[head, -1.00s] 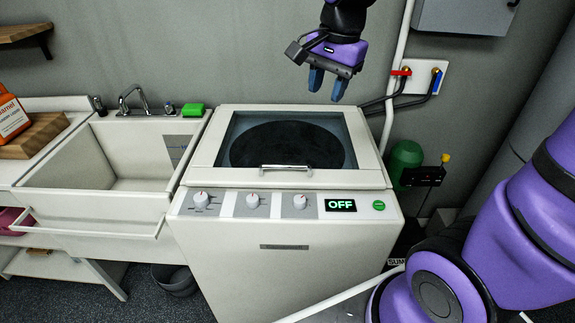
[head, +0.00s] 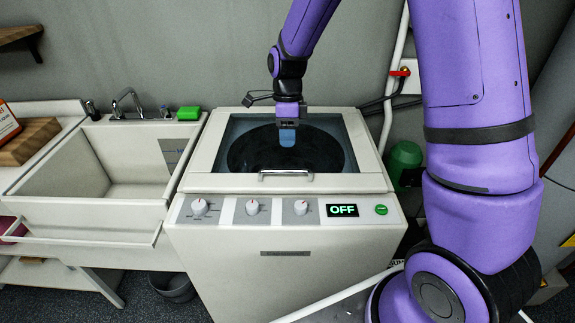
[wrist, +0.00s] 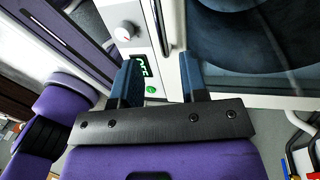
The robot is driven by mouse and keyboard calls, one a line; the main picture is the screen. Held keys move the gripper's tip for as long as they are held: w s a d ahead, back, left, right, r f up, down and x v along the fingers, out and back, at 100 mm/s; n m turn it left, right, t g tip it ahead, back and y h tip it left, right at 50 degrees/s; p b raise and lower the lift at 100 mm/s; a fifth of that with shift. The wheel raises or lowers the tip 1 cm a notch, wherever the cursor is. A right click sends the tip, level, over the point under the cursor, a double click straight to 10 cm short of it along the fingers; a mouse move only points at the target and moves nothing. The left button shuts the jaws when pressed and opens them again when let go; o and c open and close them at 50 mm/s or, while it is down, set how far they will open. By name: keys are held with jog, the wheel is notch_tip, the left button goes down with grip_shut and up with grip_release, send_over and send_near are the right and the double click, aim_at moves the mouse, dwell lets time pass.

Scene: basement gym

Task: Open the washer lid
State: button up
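The washer (head: 285,262) is a white top-loader with its lid (head: 219,140) shut. The lid has a dark glass window (head: 330,150) and a silver bar handle (head: 286,173) along its front edge. In the head view my gripper (head: 287,138) points down over the window, behind the handle. In the wrist view two blue fingers (wrist: 160,85) stand apart with nothing between them. The washer front with a knob (wrist: 126,31) shows beyond them, and the lid window (wrist: 265,35) is at right.
A sink (head: 110,175) with a faucet and a green sponge (head: 189,113) adjoins the washer on the left. Knobs (head: 199,207) and an OFF display (head: 342,211) line the washer's front panel. Pipes (head: 396,95) and a green container (head: 404,158) are at right.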

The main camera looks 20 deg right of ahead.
jog(key=f, duration=0.3)
jog(key=s+f, duration=0.1)
jog(key=f, duration=0.4)
jog(key=shift+s+a+f, duration=0.3)
jog(key=shift+f, duration=0.1)
grip_shut()
